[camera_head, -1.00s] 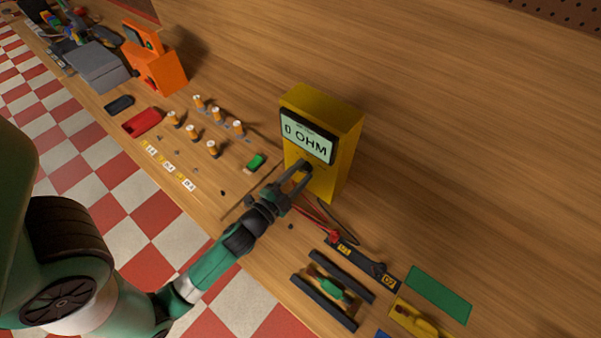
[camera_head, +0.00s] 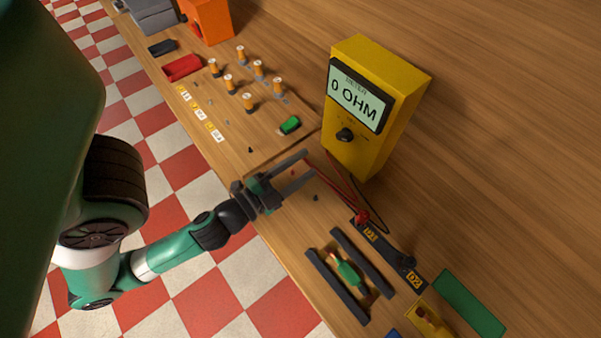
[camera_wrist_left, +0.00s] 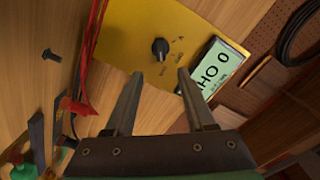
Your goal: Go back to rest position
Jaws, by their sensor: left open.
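My left gripper (camera_head: 295,172) is open and empty, over the workbench just left of the yellow meter (camera_head: 398,112). The meter stands upright, its screen reads "0 OHM", and a black knob (camera_head: 345,135) sits below the screen. In the left wrist view the open fingers (camera_wrist_left: 157,90) point toward the meter's yellow face (camera_wrist_left: 132,30), with the knob (camera_wrist_left: 160,47) beyond them and apart from them. My right gripper is not in view.
Red leads (camera_head: 340,190) run beside the meter to a black strip (camera_head: 390,252) marked D1 and D2. Dark rails (camera_head: 338,285) flank a green part (camera_head: 348,273). Several orange-and-white posts (camera_head: 248,102) stand farther back. The wood right of the meter is clear.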

